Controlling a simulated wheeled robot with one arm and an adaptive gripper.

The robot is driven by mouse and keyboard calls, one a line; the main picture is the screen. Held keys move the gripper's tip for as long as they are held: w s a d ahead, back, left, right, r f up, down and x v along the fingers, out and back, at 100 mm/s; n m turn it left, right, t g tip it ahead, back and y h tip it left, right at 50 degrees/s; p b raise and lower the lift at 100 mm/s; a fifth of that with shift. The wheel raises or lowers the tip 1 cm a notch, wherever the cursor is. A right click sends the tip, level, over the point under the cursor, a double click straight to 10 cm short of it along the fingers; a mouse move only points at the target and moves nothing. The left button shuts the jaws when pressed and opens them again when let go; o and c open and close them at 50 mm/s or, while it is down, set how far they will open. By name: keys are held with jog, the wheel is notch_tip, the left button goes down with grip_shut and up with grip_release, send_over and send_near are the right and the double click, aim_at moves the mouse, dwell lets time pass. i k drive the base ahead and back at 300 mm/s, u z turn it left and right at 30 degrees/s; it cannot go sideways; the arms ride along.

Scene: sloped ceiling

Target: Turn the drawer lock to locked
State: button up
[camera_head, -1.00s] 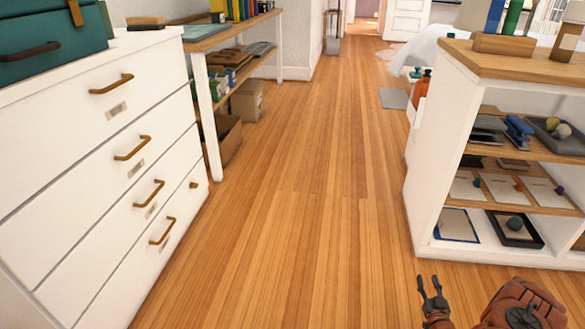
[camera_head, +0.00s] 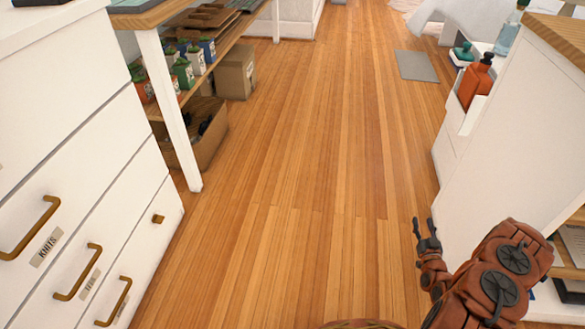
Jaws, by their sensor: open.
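A white chest of drawers (camera_head: 85,150) stands at the left with brass pull handles. A small brass knob (camera_head: 158,218), which looks like the drawer lock, sits near the right edge of a lower drawer front; which way it is turned is too small to tell. The drawer labelled KNITS (camera_head: 46,248) is above and left of it. All visible drawers look closed. My gripper (camera_head: 424,224) is open and empty at the lower right, over the floor, far to the right of the knob and apart from the chest.
A white-legged table (camera_head: 172,100) with potted plants and a cardboard box (camera_head: 235,72) stands behind the chest. A white shelf unit (camera_head: 515,130) is at the right, close to my arm. An orange bottle (camera_head: 476,82) stands beyond. The wooden floor (camera_head: 300,180) between is clear.

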aim_at(156, 218)
jog(key=i, duration=0.9)
jog(key=u, duration=2.85)
